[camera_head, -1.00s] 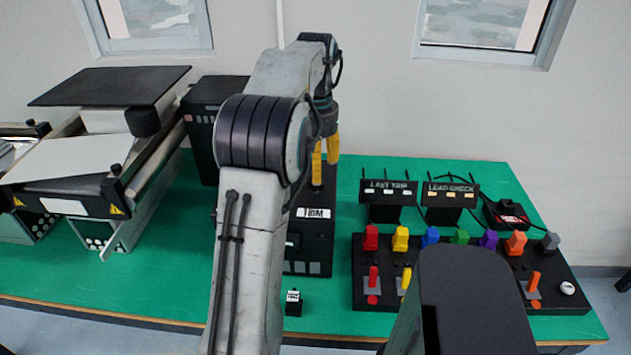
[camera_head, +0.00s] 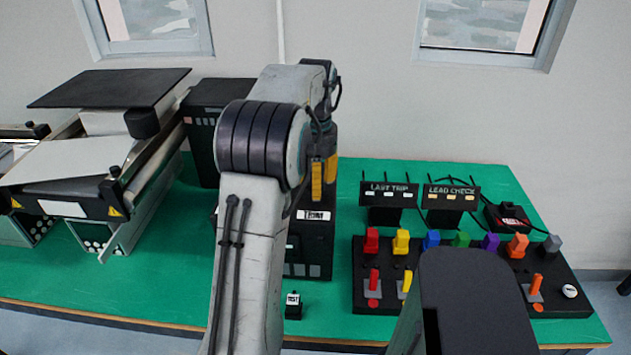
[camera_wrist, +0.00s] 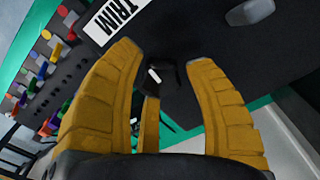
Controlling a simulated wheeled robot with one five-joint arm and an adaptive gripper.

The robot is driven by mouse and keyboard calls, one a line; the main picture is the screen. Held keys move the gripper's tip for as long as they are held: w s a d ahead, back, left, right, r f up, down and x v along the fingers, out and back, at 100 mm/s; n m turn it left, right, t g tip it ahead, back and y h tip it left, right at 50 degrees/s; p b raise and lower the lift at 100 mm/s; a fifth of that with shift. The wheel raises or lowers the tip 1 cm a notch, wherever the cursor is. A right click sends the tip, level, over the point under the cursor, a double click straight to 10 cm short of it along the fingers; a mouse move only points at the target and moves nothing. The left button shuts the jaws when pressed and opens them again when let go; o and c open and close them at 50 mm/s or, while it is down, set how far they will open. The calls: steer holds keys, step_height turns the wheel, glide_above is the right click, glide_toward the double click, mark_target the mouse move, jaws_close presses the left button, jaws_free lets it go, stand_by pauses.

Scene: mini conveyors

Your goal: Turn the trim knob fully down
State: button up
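The trim knob (camera_wrist: 156,76) is a small black knob with a white mark, on a dark panel in the wrist view. The white TRIM label (camera_wrist: 112,18) is beside it, and the label also shows in the head view (camera_head: 313,215). My gripper (camera_wrist: 163,60) has yellow fingers spread apart, with the knob between the tips. Gaps show on both sides of the knob, so it is not clasped. In the head view my gripper (camera_head: 323,195) points down over the black trim box (camera_head: 318,252), and my arm hides the knob there.
A black switch panel (camera_head: 545,300) with coloured levers stands to the right. The LAST TRIP (camera_head: 388,190) and LEAD CHECK (camera_head: 450,193) signs stand behind it. A conveyor (camera_head: 75,175) is on the left. A small TEST block (camera_head: 293,305) sits near the front edge.

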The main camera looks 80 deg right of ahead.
steer(key=c, duration=0.9)
steer(key=shift+o, duration=0.2)
steer(key=shift+n+p, duration=0.4)
steer(key=shift+f, duration=0.1)
steer(key=o, duration=1.2)
steer(key=shift+r, duration=6.05)
